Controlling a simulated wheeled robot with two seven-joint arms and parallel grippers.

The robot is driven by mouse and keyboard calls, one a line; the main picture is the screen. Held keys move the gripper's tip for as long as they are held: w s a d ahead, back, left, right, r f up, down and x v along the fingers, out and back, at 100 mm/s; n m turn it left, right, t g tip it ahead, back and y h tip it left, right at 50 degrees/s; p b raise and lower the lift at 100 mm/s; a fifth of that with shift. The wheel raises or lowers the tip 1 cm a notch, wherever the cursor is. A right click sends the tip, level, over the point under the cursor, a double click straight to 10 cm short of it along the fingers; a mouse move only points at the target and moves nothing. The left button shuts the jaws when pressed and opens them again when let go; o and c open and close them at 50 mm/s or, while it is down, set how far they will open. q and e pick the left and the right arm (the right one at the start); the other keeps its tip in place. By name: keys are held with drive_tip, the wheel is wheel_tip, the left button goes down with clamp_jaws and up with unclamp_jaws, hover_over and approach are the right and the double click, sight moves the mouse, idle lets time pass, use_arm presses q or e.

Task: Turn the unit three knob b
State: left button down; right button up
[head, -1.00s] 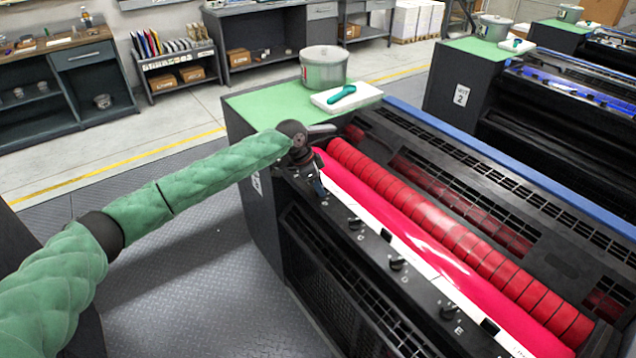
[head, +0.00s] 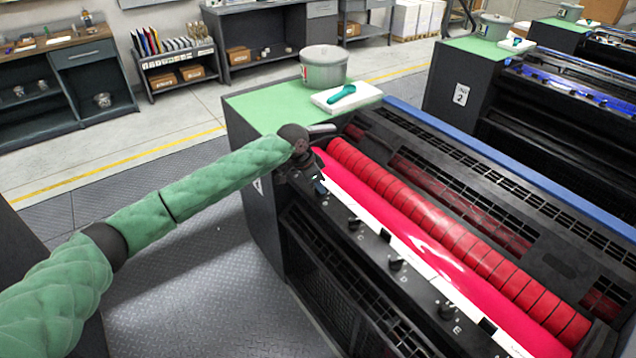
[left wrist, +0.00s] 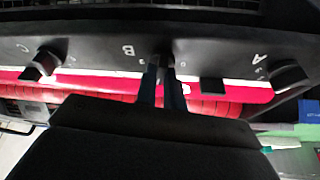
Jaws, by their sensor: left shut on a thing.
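The near ink unit (head: 262,215) carries a row of black knobs along its front rail, beside a red ink roller. My left gripper (left wrist: 164,80) is at the knob marked B and is shut on it. Only a little of knob B (left wrist: 163,58) shows between the fingers in the left wrist view. In the head view my left gripper (head: 319,187) covers this knob, at the far end of the rail. Knob C (left wrist: 46,62) and knob A (left wrist: 289,76) stand on either side of it. My right gripper is in neither view.
Knobs D (head: 396,263) and E (head: 446,311) sit further along the rail. A grey pot (head: 324,70) and a white pad with a green tool (head: 343,94) stand on the green top. A unit labelled 2 (head: 461,94) stands behind. The floor at left is clear.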

use_arm(q)
drive_tip(key=n+t+p, duration=0.1)
drive_tip(key=n, duration=0.2)
drive_tip(key=n+t+y+p, duration=0.1)
drive_tip(key=n+p, duration=0.1)
drive_tip(key=n, duration=0.1)
drive_tip(key=shift+s+d+r, duration=0.1)
drive_tip(key=shift+s+d, duration=0.05)
drive_tip(key=shift+n+y+p, duration=0.5)
drive_tip(key=shift+n+p, duration=0.05)
drive_tip(key=shift+n, duration=0.25)
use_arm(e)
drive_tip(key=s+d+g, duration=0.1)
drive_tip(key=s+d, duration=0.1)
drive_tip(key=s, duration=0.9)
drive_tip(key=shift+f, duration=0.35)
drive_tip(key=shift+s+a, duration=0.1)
use_arm(q)
drive_tip(key=c, duration=1.5)
unclamp_jaws()
